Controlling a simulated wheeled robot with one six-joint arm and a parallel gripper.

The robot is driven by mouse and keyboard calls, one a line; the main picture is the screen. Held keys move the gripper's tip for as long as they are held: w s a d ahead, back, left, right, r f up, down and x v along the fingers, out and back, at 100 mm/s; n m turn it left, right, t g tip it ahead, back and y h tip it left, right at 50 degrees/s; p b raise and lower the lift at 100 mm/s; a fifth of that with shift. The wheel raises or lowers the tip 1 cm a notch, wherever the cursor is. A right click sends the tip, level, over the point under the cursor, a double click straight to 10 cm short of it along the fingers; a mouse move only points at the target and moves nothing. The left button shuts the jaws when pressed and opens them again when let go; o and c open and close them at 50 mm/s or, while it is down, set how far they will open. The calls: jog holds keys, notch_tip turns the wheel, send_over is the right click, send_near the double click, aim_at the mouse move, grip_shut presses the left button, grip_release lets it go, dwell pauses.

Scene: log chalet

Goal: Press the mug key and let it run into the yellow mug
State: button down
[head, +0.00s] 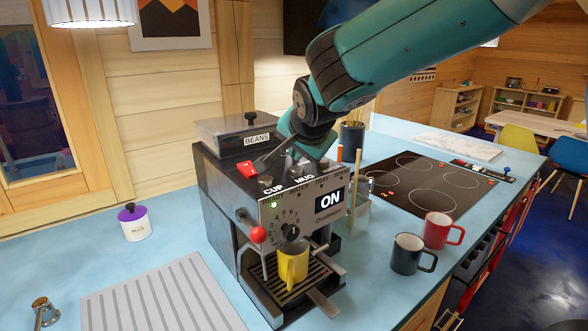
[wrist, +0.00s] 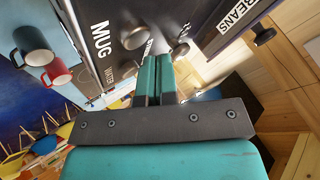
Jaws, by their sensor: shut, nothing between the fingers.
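The coffee machine (head: 225,215) stands on the blue counter, its display reading ON and a small green light lit. The yellow mug (head: 293,266) stands upright on the drip tray under the spout; its inside is hardly visible. My gripper (wrist: 153,62) is shut and empty, pointing down at the machine's top near the MUG label. In the wrist view a round metal key (wrist: 137,38) by that label is just beyond the fingertips; I cannot tell whether they touch it. In the head view my gripper hides that key.
A dark mug (head: 407,254) and a red mug (head: 438,230) stand at right, before the hob (head: 425,183).

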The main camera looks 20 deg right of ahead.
aim_at(299, 168)
jog(key=shift+f, duration=0.15)
dwell(0.4)
jog(key=shift+f+b, duration=0.25)
jog(key=shift+b, duration=0.3)
jog(key=shift+f+b, duration=0.6)
dwell(0.5)
jog(key=shift+r, duration=0.15)
jog(key=shift+r+p, duration=0.65)
jog(key=shift+r, duration=0.2)
jog(key=shift+r+p, duration=1.65)
jog(key=shift+r, duration=0.95)
jog(key=shift+f, duration=0.1)
